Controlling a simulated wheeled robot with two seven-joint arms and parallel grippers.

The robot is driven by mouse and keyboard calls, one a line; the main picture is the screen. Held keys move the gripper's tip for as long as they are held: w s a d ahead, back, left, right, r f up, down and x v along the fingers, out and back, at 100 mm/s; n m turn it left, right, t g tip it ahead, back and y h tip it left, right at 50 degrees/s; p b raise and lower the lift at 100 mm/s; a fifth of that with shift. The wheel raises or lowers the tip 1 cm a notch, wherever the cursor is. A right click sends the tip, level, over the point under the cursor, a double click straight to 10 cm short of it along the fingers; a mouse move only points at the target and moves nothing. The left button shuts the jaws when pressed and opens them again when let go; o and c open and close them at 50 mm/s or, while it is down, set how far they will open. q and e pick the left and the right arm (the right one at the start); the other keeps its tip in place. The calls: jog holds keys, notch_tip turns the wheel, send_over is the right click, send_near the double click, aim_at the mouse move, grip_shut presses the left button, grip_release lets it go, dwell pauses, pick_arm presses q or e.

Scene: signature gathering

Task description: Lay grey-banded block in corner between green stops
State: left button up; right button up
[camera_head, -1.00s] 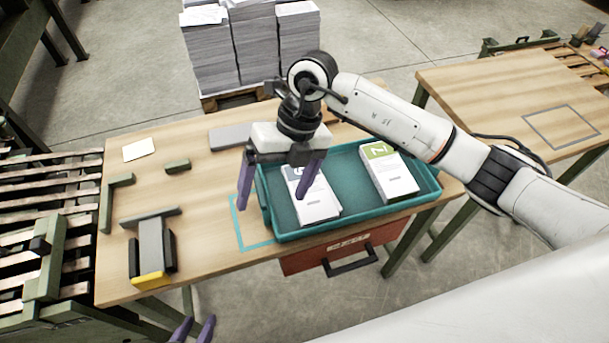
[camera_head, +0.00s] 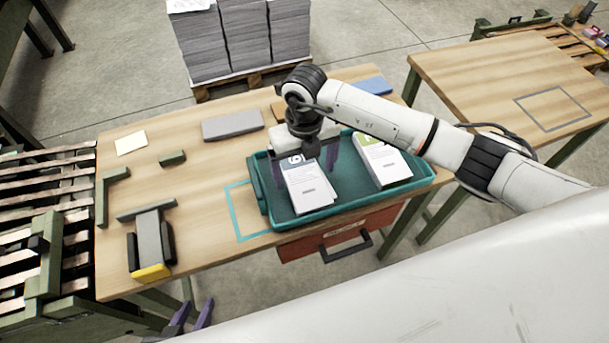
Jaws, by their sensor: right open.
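The grey-banded block (camera_head: 311,193), a white paper block with a grey-blue band at its far end, lies in the left half of the teal tray (camera_head: 262,197). My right gripper (camera_head: 309,170) is open and low at this block's far end, one purple finger showing just right of it. One green stop (camera_head: 104,205) is L-shaped at the table's left edge. My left gripper (camera_head: 193,313) is below the table's front edge, fingers apart and empty.
A green-banded block (camera_head: 389,168) lies in the tray's right half. A grey and black fixture with a yellow end (camera_head: 152,272) stands at front left. A grey slab (camera_head: 232,125) and a pale card (camera_head: 131,143) lie behind. The table between the stops and tray is clear.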

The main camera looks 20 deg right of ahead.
jog(key=shift+f, duration=0.35)
jog(key=shift+r, duration=0.1)
jog(key=c, duration=1.4)
